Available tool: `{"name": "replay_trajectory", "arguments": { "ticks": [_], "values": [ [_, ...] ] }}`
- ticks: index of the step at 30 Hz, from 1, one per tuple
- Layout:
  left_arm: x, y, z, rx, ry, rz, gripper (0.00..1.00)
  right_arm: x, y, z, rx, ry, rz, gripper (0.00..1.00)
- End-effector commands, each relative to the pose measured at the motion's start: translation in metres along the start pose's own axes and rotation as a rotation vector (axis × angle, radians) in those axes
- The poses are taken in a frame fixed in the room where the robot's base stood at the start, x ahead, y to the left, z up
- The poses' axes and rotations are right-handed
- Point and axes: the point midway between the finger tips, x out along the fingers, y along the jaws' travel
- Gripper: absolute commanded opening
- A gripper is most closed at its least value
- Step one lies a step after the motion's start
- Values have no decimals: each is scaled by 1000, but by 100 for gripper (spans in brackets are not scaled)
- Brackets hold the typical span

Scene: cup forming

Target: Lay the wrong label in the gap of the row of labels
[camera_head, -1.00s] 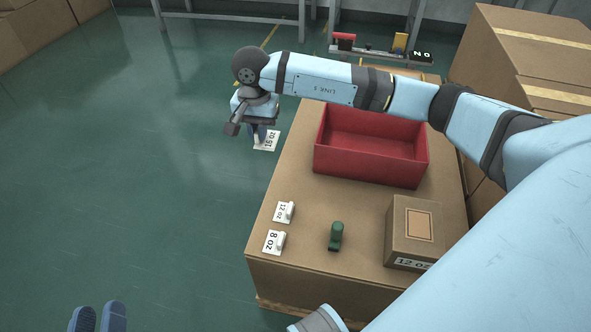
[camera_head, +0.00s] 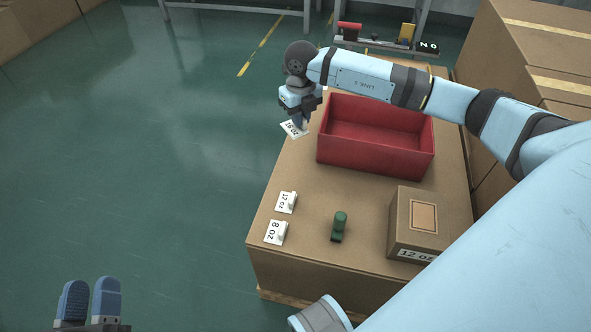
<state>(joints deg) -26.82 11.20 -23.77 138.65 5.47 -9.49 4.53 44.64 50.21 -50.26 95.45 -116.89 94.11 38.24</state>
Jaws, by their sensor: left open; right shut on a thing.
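My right gripper (camera_head: 300,118) is shut on a white label (camera_head: 294,130) that seems to read "16 oz". It holds the label near the left edge of the brown table-like box (camera_head: 320,270), level with the red bin; the label's height above the top is hard to tell. The row on the box has a "12 oz" label (camera_head: 284,203) and an "8 oz" label (camera_head: 275,233) nearer the front, each with a small white grip. Bare top lies between the "12 oz" label and the held label. My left gripper (camera_head: 91,296) is open and empty at the lower left, over the floor.
A red open bin (camera_head: 376,165) stands right of the held label. Large cartons (camera_head: 530,60) line the right side.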

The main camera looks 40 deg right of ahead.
Motion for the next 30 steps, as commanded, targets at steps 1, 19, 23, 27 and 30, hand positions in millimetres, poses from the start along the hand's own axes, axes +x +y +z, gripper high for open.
{"name": "replay_trajectory", "arguments": {
  "ticks": [1,19,23,27,30],
  "values": [
    [0,0,3,-2,2,2,43,9,0,-1,11,3,0,0],
    [-5,-6,58,-17,-174,28,43,148,0,-1,12,2,0,0],
    [-5,-6,62,-18,-192,29,43,156,0,0,11,1,1,0],
    [-7,-7,69,-19,-210,31,43,169,0,0,11,2,1,0],
    [-8,-9,79,-19,-240,35,43,186,0,-1,12,3,0,0]
  ]
}}
